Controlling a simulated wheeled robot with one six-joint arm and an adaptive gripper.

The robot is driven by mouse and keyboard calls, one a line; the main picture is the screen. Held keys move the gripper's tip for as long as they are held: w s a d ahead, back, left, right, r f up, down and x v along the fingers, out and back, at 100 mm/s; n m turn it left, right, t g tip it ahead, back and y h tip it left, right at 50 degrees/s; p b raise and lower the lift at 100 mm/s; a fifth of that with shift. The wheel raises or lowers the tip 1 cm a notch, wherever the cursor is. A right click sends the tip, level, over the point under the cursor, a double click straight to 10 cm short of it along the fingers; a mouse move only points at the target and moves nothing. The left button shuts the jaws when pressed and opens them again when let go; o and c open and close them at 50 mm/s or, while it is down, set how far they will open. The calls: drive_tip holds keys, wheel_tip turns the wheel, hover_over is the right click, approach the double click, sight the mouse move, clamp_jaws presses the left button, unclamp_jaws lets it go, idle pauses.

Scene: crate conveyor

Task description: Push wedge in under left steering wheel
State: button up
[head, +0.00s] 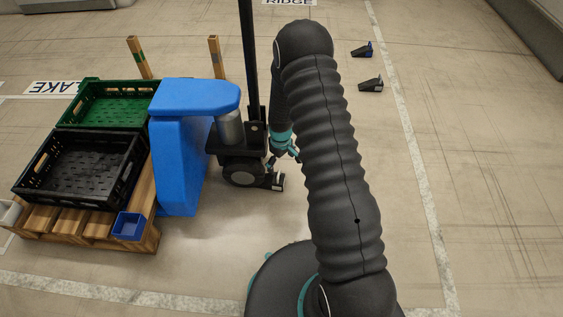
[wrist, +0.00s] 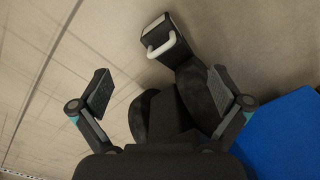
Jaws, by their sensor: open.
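A dark wedge (head: 274,182) lies on the floor close beside the black steering wheel (head: 241,173) under the blue machine (head: 180,150). In the wrist view the wedge (wrist: 178,48) has a pale end and a white handle, and the dark wheel (wrist: 140,112) is partly hidden behind my gripper. I cannot tell whether wedge and wheel touch. My gripper (head: 286,157) is just above and behind the wedge in the head view, partly hidden by my arm. In the wrist view my gripper (wrist: 158,85) is open, its fingers wide apart with nothing held.
Two more wedges, one with a grey end (head: 371,85) and one with a blue end (head: 363,50), lie on the floor at the right. A pallet (head: 95,231) with a black crate (head: 30,180) and a green crate (head: 150,92) stands left.

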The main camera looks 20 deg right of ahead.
sight(278, 183)
wheel_tip(278, 183, down, 14)
drive_tip(key=shift+r+b, duration=0.1)
drive_tip(key=shift+b, duration=0.5)
idle(0.4)
drive_tip(key=c, duration=1.5)
drive_tip(key=shift+s+a, duration=0.25)
drive_tip(key=shift+a, duration=0.6)
drive_tip(key=shift+c, duration=0.2)
drive_tip(key=o, duration=1.5)
drive_tip(key=shift+a, duration=0.15)
drive_tip(key=shift+o, duration=0.2)
drive_tip(key=shift+d, duration=0.35)
wheel_tip(278, 183, up, 12)
drive_tip(key=shift+f, duration=0.1)
